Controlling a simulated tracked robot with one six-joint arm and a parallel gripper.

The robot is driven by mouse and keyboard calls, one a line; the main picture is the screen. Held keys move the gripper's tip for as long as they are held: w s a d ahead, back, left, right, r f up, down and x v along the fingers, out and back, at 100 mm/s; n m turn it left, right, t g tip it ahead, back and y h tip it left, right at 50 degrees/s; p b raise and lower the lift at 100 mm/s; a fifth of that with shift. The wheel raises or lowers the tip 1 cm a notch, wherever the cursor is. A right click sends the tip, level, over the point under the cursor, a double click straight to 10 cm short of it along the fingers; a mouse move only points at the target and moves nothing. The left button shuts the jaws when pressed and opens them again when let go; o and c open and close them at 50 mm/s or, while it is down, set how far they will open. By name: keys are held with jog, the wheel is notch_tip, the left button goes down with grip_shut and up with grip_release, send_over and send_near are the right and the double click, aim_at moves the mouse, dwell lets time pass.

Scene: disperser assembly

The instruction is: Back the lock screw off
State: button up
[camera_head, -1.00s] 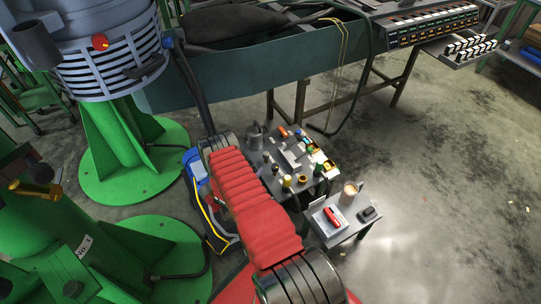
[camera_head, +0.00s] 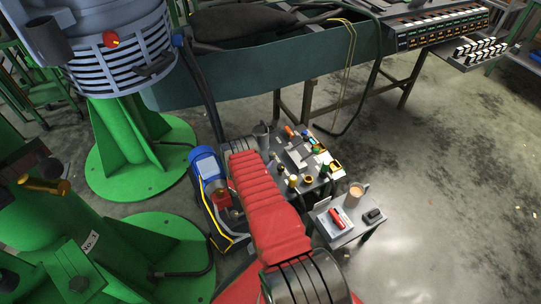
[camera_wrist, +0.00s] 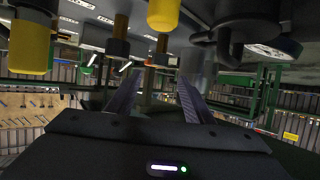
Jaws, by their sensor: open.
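My gripper (camera_wrist: 157,100) shows in the wrist view with its two dark fingers apart and nothing held between them. In the head view it is hidden; my red-sleeved arm reaches toward the grey parts table. The wrist view looks upside down, with the tabletop along its top. A brown and dark post (camera_wrist: 161,48) stands beyond the fingertips, near the line of the gap. Another brown and dark post (camera_wrist: 119,45) is to its left. Yellow-capped pieces (camera_wrist: 163,12) are close by. I cannot tell which piece, if any, is the lock screw.
The grey parts table (camera_head: 317,187) is crowded with several small parts. A small side table (camera_head: 345,237) holds a mug (camera_head: 354,195) and a red item (camera_head: 337,217). Green machine stands (camera_head: 135,165) are at left. Open floor (camera_head: 440,200) lies at right.

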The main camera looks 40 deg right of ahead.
aim_at(271, 154)
jog(key=shift+x, duration=5.25)
jog(key=shift+c, duration=0.6)
jog(key=c, duration=0.9)
jog(key=shift+a, duration=0.25)
jog(key=shift+d, duration=0.15)
